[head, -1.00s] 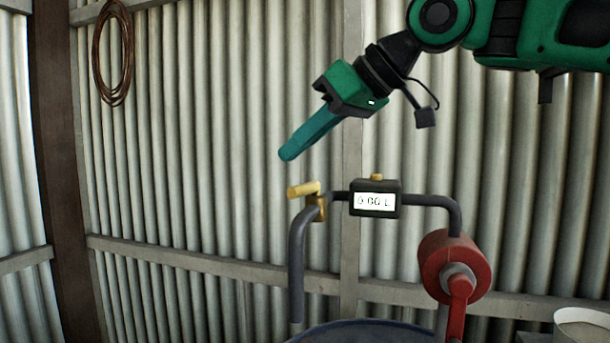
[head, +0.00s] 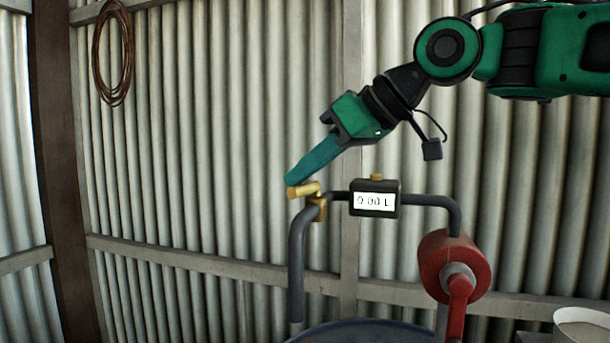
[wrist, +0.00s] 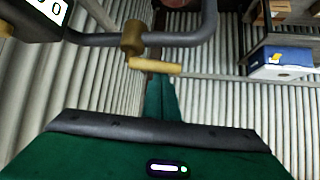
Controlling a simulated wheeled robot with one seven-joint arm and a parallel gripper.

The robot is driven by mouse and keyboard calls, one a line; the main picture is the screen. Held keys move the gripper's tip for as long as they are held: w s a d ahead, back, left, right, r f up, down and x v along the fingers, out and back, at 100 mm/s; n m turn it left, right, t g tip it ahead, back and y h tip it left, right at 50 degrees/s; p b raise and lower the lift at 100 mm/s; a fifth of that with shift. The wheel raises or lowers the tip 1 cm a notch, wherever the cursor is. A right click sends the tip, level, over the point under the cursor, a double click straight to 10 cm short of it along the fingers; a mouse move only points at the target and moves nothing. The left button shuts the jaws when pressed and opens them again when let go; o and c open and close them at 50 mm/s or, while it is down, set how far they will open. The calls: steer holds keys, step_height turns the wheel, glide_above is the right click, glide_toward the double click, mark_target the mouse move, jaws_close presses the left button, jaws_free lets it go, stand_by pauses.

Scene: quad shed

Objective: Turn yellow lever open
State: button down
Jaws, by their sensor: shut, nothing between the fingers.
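The yellow lever (head: 303,190) sits on a brass valve (head: 317,208) at the left end of the grey pipe, pointing left. My gripper (head: 291,182) is shut and empty, its fingertips slanting down to the lever's left end. In the head view the tips overlap or lie just behind the lever. In the wrist view the lever (wrist: 155,66) crosses in front of my green fingers (wrist: 160,97) and hides part of them. I cannot tell whether they touch.
A meter (head: 375,199) reading 0.00 L and a red pump (head: 455,265) are on the pipe to the right. A dark drum (head: 370,333) stands below. A wire coil (head: 112,55) hangs on the corrugated wall. The wrist view shows shelves with a blue and white box (wrist: 281,63).

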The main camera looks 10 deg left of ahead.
steer(key=shift+s+d, duration=0.1)
steer(key=shift+d, duration=0.6)
steer(key=shift+a, duration=0.2)
